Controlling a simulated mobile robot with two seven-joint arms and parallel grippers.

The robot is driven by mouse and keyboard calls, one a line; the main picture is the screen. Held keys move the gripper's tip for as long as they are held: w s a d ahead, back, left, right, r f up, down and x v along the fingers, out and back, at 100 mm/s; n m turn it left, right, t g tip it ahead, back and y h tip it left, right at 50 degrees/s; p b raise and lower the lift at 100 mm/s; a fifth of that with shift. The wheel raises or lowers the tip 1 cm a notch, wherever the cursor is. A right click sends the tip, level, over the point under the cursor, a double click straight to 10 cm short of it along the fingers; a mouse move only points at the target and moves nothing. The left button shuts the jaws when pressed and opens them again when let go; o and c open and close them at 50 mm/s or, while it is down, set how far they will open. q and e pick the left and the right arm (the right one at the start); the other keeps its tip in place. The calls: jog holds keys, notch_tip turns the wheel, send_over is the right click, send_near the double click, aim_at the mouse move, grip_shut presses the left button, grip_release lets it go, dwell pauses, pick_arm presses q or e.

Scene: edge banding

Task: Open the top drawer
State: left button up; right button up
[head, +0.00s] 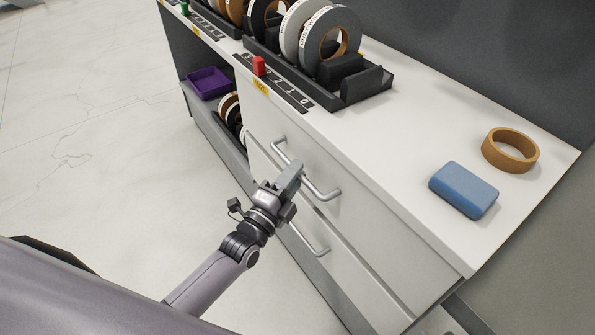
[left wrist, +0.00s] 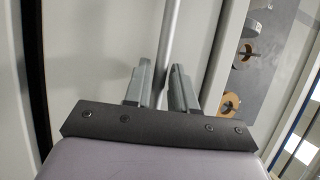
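The top drawer (head: 350,205) is a white front under the counter, and it looks shut. Its grey bar handle (head: 318,190) runs along the front. My left gripper (head: 292,176) is at this handle, over its middle. In the left wrist view the handle bar (left wrist: 169,45) passes between the two fingers (left wrist: 164,85). The fingers stand apart, one on each side of the bar, and I see a gap at the right finger. The left finger is close to the bar; I cannot tell if it touches. My right gripper does not show.
A lower drawer handle (head: 308,240) sits below. On the white counter (head: 400,150) are a blue block (head: 463,190), a brown tape roll (head: 510,150) and a dark rack (head: 365,88) of rolls. A purple tray (head: 208,83) is on the open shelf. Floor at left is clear.

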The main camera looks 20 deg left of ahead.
pick_arm(q)
jog(key=shift+w+d+r, duration=0.1)
jog(key=shift+w+d, duration=0.15)
jog(key=shift+w, duration=0.45)
grip_shut()
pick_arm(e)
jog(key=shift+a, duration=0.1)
pick_arm(q)
jog(key=shift+s+a, duration=0.1)
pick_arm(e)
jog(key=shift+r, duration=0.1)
